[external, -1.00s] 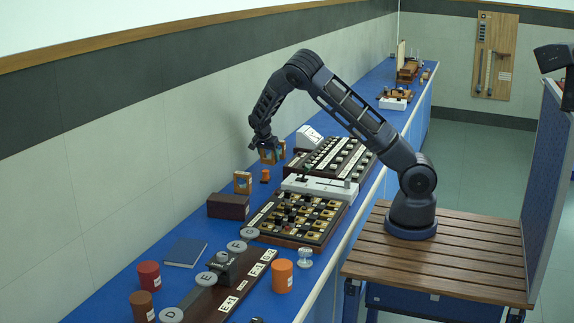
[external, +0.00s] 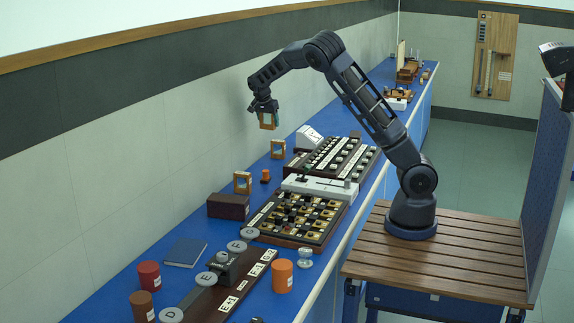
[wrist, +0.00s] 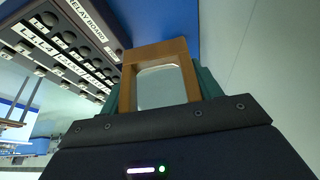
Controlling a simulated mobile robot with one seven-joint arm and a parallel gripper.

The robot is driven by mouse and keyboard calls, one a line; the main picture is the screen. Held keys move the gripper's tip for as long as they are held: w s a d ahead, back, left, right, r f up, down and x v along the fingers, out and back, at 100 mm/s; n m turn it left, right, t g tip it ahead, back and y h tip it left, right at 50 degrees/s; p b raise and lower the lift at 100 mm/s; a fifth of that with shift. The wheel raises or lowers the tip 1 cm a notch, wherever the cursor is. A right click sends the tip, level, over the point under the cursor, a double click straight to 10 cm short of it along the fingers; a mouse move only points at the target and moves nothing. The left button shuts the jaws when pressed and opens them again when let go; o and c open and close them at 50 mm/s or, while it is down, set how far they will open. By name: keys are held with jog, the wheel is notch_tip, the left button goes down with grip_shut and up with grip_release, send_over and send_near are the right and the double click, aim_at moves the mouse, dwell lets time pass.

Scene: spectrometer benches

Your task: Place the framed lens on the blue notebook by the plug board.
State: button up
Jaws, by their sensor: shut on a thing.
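My gripper (external: 265,110) is shut on a framed lens (external: 268,121) with a wooden frame and holds it in the air above the back of the bench. In the wrist view the held framed lens (wrist: 161,88) sits upright between the jaws, its pane clear. Two similar framed lenses stand on the bench, one by the relay board (external: 278,149) and one nearer (external: 242,182). The blue notebook (external: 186,252) lies flat on the bench at the lower left, well away from my gripper. The plug board (external: 300,216) with its checkered face lies to the right of the notebook.
A dark red box (external: 228,206) stands between the notebook and the nearer lens. Red (external: 149,275), brown (external: 142,306) and orange (external: 282,276) cylinders stand near the notebook. The relay board (wrist: 70,45) is beside the held lens in the wrist view. The wall borders the bench.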

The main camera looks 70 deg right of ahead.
jog(key=w+a+f+n+t, duration=0.1)
jog(key=w+a+f+n, duration=0.1)
jog(key=a, duration=0.8)
jog(key=w+a+f+n, duration=0.1)
jog(key=a+n, duration=0.1)
jog(key=a, duration=0.7)
notch_tip(320, 180, up, 5)
jog(key=n+t+y, duration=0.4)
jog(key=n, duration=1.1)
send_over(180, 248)
jog(key=s, duration=0.2)
notch_tip(180, 248, down, 20)
jog(key=shift+w+a, duration=0.1)
jog(key=o, duration=0.6)
jog(key=shift+f, duration=0.15)
jog(key=o, duration=0.4)
